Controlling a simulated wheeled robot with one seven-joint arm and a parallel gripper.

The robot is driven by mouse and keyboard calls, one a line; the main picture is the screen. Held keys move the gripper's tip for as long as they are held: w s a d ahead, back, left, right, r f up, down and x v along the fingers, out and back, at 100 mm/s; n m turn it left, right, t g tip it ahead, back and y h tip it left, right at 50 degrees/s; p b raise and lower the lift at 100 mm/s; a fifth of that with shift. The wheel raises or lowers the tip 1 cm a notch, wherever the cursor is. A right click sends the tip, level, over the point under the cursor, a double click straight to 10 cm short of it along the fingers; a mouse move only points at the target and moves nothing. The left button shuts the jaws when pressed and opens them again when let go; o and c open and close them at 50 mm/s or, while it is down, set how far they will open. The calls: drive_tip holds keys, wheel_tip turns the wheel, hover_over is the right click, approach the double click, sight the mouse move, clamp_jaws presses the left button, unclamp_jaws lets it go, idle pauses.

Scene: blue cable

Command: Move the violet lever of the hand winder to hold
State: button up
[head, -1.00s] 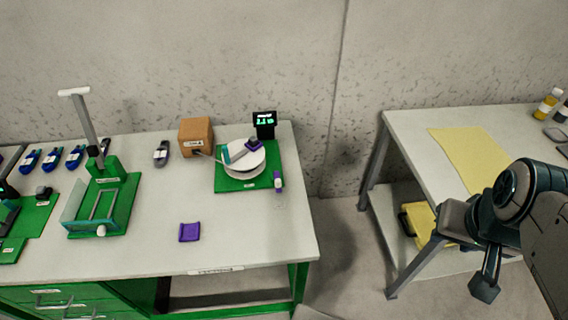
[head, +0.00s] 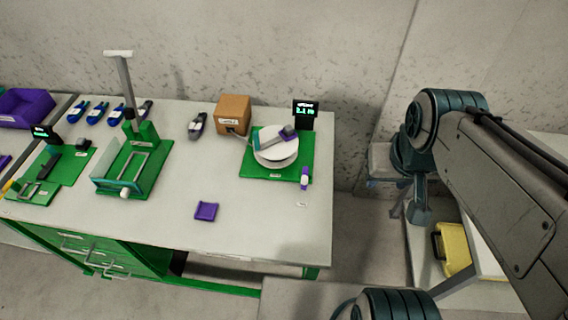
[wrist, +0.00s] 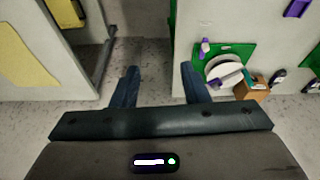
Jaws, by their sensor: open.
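The hand winder is a green base (head: 262,172) with a white reel (head: 276,150) on top, at the right end of the workbench. A small violet lever (head: 304,178) stands at the base's right front corner; it also shows in the wrist view (wrist: 205,46). A black display (head: 305,112) with green digits stands behind; its text is too small to read. My gripper (wrist: 158,84) is open and empty, with its fingers over the gap beside the bench. In the head view my gripper (head: 419,210) hangs right of the winder, apart from it.
A brown box (head: 233,113) stands left of the winder. A violet block (head: 206,211) lies near the bench's front. A green press (head: 137,160) and several blue tools (head: 97,113) are farther left. A side table with a yellow bin (head: 455,250) below is at right.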

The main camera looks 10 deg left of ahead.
drive_tip(key=w+a+f+n+g+h+b, duration=0.2)
drive_tip(key=w+a+f+n+g+h, duration=0.15)
drive_tip(key=f+n, duration=0.25)
drive_tip(key=n+t+h+b, duration=0.3)
drive_tip(key=n+t+h, duration=0.45)
drive_tip(key=n, duration=1.25)
approach(303, 178)
drive_tip(key=w+d+f, duration=0.1)
drive_tip(key=d, duration=0.1)
drive_tip(key=w+d+f+t, duration=0.1)
drive_tip(key=w+d+f, duration=0.1)
drive_tip(key=d, duration=0.1)
drive_tip(key=w+d+f+t+y+p, duration=0.1)
drive_tip(key=w+d, duration=0.1)
drive_tip(key=d, duration=0.1)
drive_tip(key=shift+w+f, duration=0.15)
drive_tip(key=shift+w, duration=0.05)
clamp_jaws()
